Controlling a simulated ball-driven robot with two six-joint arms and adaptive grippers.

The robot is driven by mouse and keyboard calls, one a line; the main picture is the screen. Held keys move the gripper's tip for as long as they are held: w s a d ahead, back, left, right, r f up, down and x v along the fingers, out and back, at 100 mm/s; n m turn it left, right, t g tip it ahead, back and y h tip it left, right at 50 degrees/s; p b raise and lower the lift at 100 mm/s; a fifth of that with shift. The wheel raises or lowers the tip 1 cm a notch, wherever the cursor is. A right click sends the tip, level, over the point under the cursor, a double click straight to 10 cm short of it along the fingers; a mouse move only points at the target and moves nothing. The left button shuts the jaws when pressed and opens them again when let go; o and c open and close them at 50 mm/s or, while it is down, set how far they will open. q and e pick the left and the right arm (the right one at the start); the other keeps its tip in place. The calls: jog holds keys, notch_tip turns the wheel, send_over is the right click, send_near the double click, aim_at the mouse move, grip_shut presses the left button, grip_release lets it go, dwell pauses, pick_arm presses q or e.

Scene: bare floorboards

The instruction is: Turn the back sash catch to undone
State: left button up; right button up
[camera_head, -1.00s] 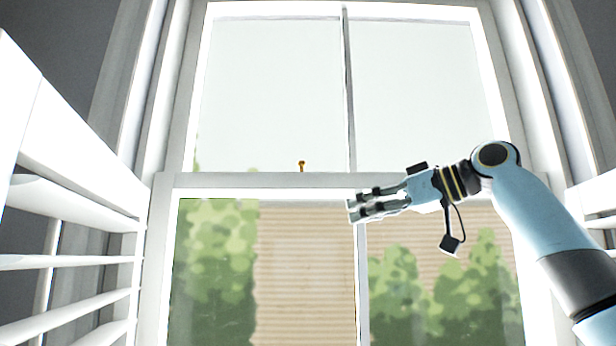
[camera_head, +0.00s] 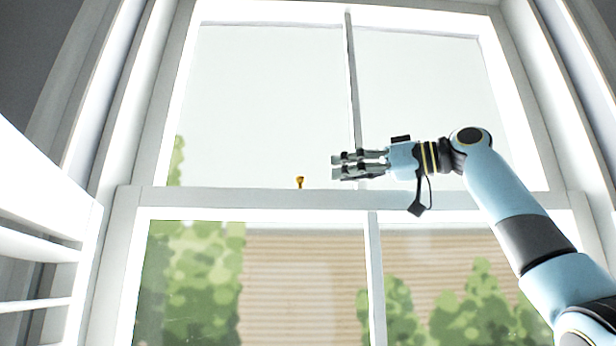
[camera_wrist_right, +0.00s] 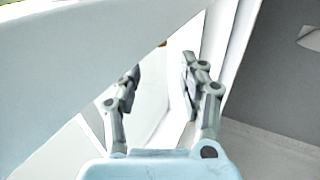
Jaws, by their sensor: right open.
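The sash catch (camera_head: 299,182) is a small brass piece standing upright on the white meeting rail (camera_head: 240,200) of the window. Its lever's exact angle is too small to tell. A bit of brass, likely the same catch (camera_wrist_right: 162,43), shows in the wrist view beyond the fingertips. My right gripper (camera_head: 336,166) is open and empty, its fingers pointing left. It is to the right of the catch and a little higher in the head view, apart from it. In the wrist view the two fingers (camera_wrist_right: 161,68) are spread. My left gripper is not in view.
White louvred shutters (camera_head: 40,240) stand at the left. A vertical glazing bar (camera_head: 350,80) divides the upper panes behind my right gripper. The space between the gripper and the catch looks clear.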

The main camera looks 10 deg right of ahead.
jog(key=p+x, duration=0.1)
jog(key=x, duration=0.4)
jog(key=shift+w+a+r+p, duration=0.15)
jog(key=shift+a+p, duration=0.15)
jog(key=shift+p, duration=0.1)
jog(key=shift+p+x, duration=0.35)
jog(key=shift+x, duration=0.9)
jog(key=shift+w+f, duration=0.1)
jog(key=shift+f, duration=0.1)
jog(key=shift+c, duration=0.6)
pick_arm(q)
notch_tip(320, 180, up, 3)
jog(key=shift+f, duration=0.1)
pick_arm(e)
grip_shut()
